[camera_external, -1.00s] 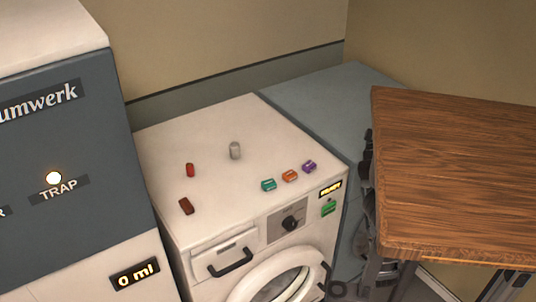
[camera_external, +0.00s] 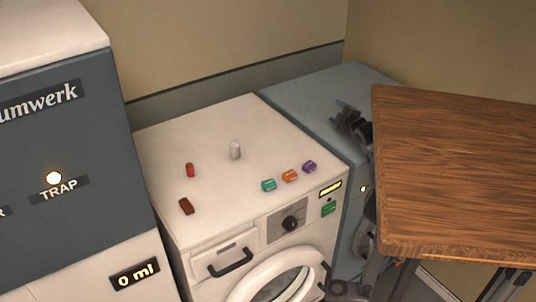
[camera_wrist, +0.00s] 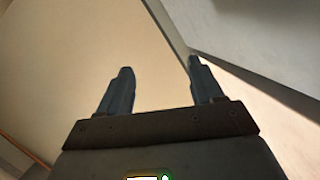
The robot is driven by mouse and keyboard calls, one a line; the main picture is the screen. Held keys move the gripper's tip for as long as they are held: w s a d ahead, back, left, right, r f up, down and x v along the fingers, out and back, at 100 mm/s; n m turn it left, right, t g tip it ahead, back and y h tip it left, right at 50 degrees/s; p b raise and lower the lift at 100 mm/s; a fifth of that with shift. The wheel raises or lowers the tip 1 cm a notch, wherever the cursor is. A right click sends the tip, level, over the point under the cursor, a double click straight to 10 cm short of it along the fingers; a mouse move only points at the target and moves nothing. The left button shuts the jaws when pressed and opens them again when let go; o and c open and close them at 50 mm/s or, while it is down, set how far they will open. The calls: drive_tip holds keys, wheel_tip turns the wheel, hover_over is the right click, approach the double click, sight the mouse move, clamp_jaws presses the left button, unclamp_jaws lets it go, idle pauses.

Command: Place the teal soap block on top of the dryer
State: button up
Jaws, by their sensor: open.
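The teal soap block (camera_external: 268,185) lies on the white top of the front-loading machine (camera_external: 215,130), near its front edge. It is left of an orange block (camera_external: 290,176) and a purple block (camera_external: 309,167). No label names the dryer; a tall grey and white machine (camera_external: 95,140) marked TRAP stands at the left, its pale top (camera_external: 45,35) partly in view. My gripper (camera_external: 343,112) is right of the soap, apart from it, by the table's left edge. In the wrist view its fingers (camera_wrist: 160,80) are apart and empty, with no soap visible there.
A wooden table (camera_external: 460,175) fills the right side and hides part of my arm. A grey-blue surface (camera_external: 310,95) lies behind my gripper.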

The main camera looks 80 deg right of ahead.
drive_tip(key=w+a+t+y, duration=0.4)
drive_tip(key=w+a+y, duration=0.15)
drive_tip(key=w, duration=0.35)
drive_tip(key=n+g+y, duration=0.4)
drive_tip(key=n+y, duration=0.1)
drive_tip(key=y, duration=0.9)
approach(270, 182)
drive_tip(key=shift+w+d+r, duration=0.1)
drive_tip(key=shift+w+r, duration=0.1)
drive_tip(key=shift+w, duration=0.7)
drive_tip(key=shift+a+f+n+g, duration=0.3)
drive_tip(key=shift+f+g, duration=0.1)
drive_tip(key=shift+g, duration=0.1)
drive_tip(key=x, duration=0.7)
drive_tip(key=shift+f, duration=0.2)
drive_tip(key=c, duration=1.1)
